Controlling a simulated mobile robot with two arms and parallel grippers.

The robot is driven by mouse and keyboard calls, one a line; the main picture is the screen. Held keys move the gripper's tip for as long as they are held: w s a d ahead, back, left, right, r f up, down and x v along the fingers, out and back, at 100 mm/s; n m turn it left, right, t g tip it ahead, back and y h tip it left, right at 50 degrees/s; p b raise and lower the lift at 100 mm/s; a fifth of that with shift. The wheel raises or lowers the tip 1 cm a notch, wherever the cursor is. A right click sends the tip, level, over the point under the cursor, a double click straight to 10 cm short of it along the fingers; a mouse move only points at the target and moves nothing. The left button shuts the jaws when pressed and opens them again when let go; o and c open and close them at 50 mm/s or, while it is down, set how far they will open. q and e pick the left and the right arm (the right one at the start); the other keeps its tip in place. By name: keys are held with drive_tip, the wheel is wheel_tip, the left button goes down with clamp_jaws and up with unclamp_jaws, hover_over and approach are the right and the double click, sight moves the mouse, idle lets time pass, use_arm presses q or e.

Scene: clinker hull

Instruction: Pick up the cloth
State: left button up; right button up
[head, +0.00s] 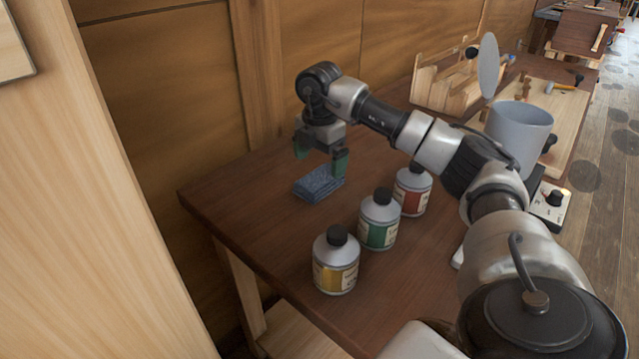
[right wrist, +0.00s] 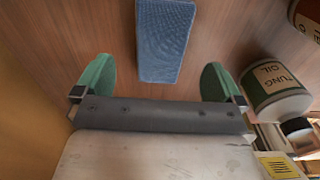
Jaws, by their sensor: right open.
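The cloth (head: 319,184) is a small folded blue piece lying flat on the brown wooden table (head: 228,196). In the right wrist view the cloth (right wrist: 163,40) lies beyond the fingertips, roughly centred between them. My right gripper (head: 321,160) is above the cloth, pointing down, with its green fingers spread wide. It is open and empty, and the right wrist view (right wrist: 157,82) shows a clear gap between the fingers. My left gripper is not in either view.
Bottles with yellow (head: 336,262), green (head: 379,220) and red (head: 412,190) labels stand in a row close to the cloth. A grey pot (head: 519,130) and a wooden rack (head: 446,84) are farther right. A wooden wall (head: 165,90) runs behind the table.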

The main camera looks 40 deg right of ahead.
sight(323, 175)
drive_tip(key=f, duration=0.2)
drive_tip(key=d+f, duration=0.1)
drive_tip(key=f, duration=0.2)
drive_tip(key=shift+f, duration=0.15)
drive_tip(key=c, duration=1)
drive_tip(key=shift+r, duration=0.2)
wheel_tip(323, 175, up, 4)
drive_tip(key=shift+d+r, duration=0.1)
drive_tip(key=d+r, duration=0.2)
drive_tip(key=d, duration=0.1)
drive_tip(key=s+d+r, duration=0.1)
drive_tip(key=d+r, duration=0.1)
drive_tip(key=d, duration=0.2)
drive_tip(key=d+r, duration=0.2)
drive_tip(key=d, duration=0.2)
drive_tip(key=shift+s+d+r+p, duration=0.15)
drive_tip(key=shift+r+p, duration=0.1)
drive_tip(key=shift+p, duration=0.1)
